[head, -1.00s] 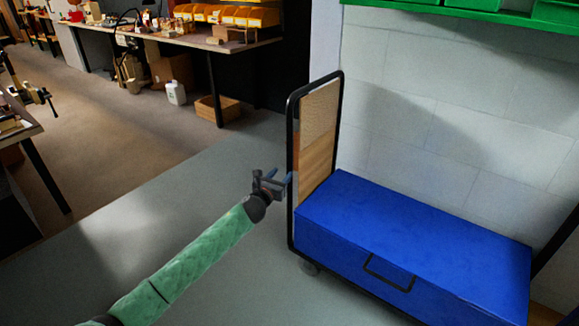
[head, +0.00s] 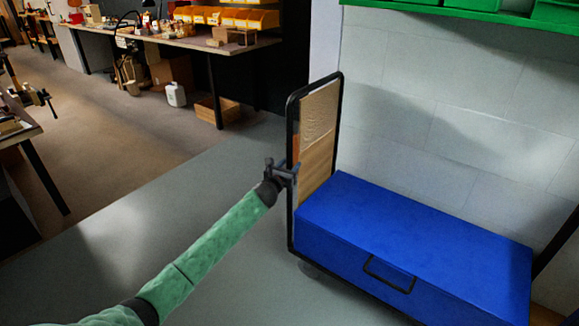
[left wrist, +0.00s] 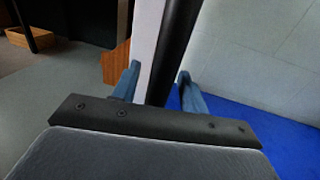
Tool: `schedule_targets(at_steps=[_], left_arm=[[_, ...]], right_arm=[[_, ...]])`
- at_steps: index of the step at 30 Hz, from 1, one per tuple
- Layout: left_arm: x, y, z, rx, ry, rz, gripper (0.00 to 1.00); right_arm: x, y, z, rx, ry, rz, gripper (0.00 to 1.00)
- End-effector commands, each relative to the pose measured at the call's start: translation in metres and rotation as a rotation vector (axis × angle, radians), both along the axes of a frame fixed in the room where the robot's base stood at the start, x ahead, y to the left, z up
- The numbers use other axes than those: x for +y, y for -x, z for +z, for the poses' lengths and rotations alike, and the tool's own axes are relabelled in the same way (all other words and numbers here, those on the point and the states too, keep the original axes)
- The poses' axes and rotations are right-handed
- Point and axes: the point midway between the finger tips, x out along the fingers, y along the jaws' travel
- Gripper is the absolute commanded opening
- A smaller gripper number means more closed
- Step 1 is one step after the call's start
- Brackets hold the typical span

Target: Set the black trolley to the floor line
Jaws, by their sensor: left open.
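The black trolley's upright end frame (head: 290,135) stands at the left end of a blue case (head: 420,225) that covers its deck. My left gripper (head: 287,170) is at the near post of this frame, about mid-height. In the left wrist view the black post (left wrist: 176,50) runs between the two blue fingers of my left gripper (left wrist: 157,88). The fingers are open, with gaps beside the post. A floor line is not clear; the grey floor meets brown floor along an edge (head: 110,197). My right gripper is out of view.
A grey block wall (head: 450,100) stands behind the trolley, with a green shelf (head: 450,14) above. A workbench (head: 190,38) stands at the back left, with a wooden crate (head: 218,110) below. Grey floor left of the trolley is clear.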

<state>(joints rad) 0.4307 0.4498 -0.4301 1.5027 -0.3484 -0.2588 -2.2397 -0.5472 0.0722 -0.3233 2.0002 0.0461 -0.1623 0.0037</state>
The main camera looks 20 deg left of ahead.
Motion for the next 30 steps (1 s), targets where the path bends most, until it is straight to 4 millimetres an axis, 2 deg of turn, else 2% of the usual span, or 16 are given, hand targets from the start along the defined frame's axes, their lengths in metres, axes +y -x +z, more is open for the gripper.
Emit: schedule_targets(at_steps=[2,8,14,19,23,27,30], left_arm=[[0.000,0.000,0.000,0.000,0.000,0.000,0.40],[0.000,0.000,0.000,0.000,0.000,0.000,0.01],[0.001,0.000,0.000,0.000,0.000,0.000,0.00],[0.011,-0.004,0.001,0.000,0.000,0.002,0.00],[0.030,-0.011,0.002,-0.002,-0.004,0.004,0.00],[0.061,-0.022,0.003,-0.001,-0.005,0.006,0.00],[0.084,-0.030,0.002,-0.001,-0.005,0.006,0.00]], right_arm=[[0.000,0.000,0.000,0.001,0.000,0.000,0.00],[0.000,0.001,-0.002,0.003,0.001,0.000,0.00],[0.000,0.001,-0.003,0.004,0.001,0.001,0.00],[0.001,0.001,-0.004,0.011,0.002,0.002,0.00],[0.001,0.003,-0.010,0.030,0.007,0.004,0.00],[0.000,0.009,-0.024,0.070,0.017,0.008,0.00],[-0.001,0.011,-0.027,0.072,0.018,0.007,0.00]])
